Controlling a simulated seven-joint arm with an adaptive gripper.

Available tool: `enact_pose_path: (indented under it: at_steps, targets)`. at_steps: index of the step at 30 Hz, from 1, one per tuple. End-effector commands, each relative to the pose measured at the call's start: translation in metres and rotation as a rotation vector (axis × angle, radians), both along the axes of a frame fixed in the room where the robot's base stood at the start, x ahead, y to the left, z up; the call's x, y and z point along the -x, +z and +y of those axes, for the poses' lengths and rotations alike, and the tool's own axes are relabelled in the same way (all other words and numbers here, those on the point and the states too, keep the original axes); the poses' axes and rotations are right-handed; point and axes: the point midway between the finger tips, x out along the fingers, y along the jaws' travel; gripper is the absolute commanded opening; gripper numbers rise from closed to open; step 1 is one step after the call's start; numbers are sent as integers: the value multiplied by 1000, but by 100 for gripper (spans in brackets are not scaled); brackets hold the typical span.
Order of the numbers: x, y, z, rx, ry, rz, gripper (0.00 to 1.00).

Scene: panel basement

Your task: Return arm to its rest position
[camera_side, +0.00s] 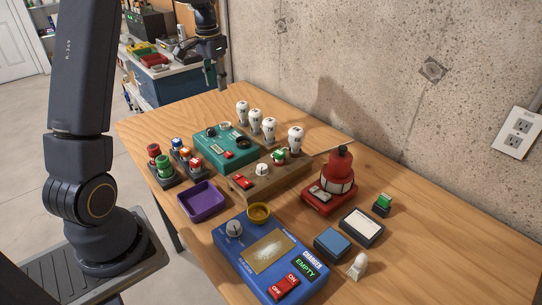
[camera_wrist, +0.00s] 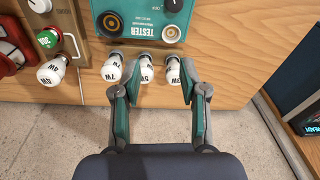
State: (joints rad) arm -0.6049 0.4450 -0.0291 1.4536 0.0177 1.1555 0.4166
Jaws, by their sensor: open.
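My gripper (camera_side: 221,84) is high at the far end of the wooden table in the side view, pointing down, with only part of it clear there. In the wrist view my gripper (camera_wrist: 160,76) has its two fingers spread apart. Nothing is held between them. White bulbs with watt labels, such as the one marked 5W (camera_wrist: 146,70), show beyond and between the fingertips in that picture. In the side view the bulbs (camera_side: 255,119) stand in a row by the wall, apart from my gripper.
The wooden table (camera_side: 440,235) carries a teal tester (camera_side: 215,150), a blue charger (camera_side: 245,265), a purple tray (camera_side: 197,208) and a red lamp device (camera_side: 333,180). The concrete wall (camera_side: 380,60) borders it. Floor shows past the table edge in the wrist view.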

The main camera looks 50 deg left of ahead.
Motion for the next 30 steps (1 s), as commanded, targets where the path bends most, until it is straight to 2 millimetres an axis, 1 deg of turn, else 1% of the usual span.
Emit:
enact_pose_path:
  at_steps: [1, 2, 3, 5, 6, 8, 9, 11, 12, 13, 15, 17, 18, 21, 24, 30]
  targets:
    - [-4, 29, -28, -27, -54, -42, 43]
    - [-3, 45, -45, -41, -87, -65, 43]
    - [1, 63, -70, -58, -127, -95, 43]
    - [13, 86, -105, -79, -177, -141, 43]
    - [24, 98, -128, -89, -205, -173, 43]
    - [43, 111, -158, -98, -240, -219, 43]
    - [58, 117, -177, -101, -262, -251, 43]
    - [82, 122, -202, -100, -286, -297, 43]
    - [98, 121, -217, -96, -298, -327, 43]
    - [111, 119, -226, -91, -304, -346, 43]
    - [138, 110, -244, -75, -312, -388, 43]
    - [158, 98, -254, -59, -309, -415, 43]
    - [170, 88, -259, -48, -301, -427, 43]
    - [191, 62, -263, -20, -254, -430, 43]
    - [197, 41, -262, -1, -196, -401, 43]
    - [194, 44, -262, 8, -161, -415, 43]
